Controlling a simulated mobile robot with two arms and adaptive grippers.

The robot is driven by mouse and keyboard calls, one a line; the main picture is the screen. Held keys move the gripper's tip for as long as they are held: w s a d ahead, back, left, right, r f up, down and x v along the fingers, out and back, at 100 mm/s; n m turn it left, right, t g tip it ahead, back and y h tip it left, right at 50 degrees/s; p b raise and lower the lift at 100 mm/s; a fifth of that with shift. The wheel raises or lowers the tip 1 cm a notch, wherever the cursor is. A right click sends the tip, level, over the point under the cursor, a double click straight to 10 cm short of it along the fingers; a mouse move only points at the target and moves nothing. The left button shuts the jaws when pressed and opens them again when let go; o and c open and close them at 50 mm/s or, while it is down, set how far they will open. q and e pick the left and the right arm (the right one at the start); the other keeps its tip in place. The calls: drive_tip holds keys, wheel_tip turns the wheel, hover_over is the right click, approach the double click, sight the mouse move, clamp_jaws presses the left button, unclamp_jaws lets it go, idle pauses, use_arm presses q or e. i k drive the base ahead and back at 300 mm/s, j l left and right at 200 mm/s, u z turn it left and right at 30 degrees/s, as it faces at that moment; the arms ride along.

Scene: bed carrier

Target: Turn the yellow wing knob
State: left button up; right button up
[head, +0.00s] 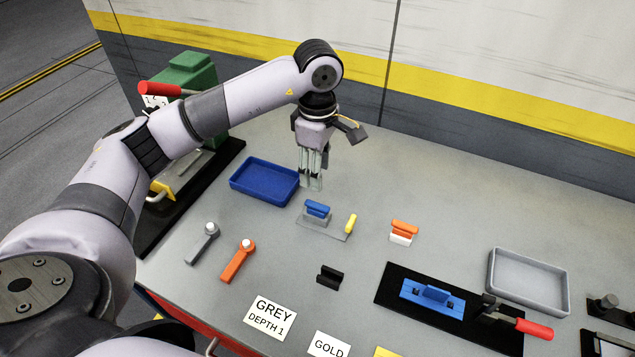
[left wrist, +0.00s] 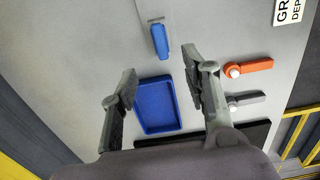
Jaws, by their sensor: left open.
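A small upright yellow piece (head: 350,224) stands at the right end of a thin grey plate (head: 322,229), near a blue-topped block (head: 317,209). Another yellow part (head: 163,189) sits low on the green machine at the left. I cannot tell for sure which is the wing knob. My left gripper (head: 312,184) points down, open and empty, beside the right end of the blue tray (head: 262,194) and behind the blue-topped block. In the left wrist view its spread fingers (left wrist: 160,66) frame the blue tray and blue block. My right gripper is out of view.
A green machine (head: 186,76) with a red-tipped lever stands at the left. Grey and orange handles (head: 238,262), a black holder (head: 329,276), an orange-and-white block (head: 403,232), a black fixture (head: 470,330) and a grey tray (head: 527,284) occupy the bench. A wall closes the back.

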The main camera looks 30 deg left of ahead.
sight(352, 220)
drive_tip(key=k+l, duration=0.15)
drive_tip(key=k, duration=1.35)
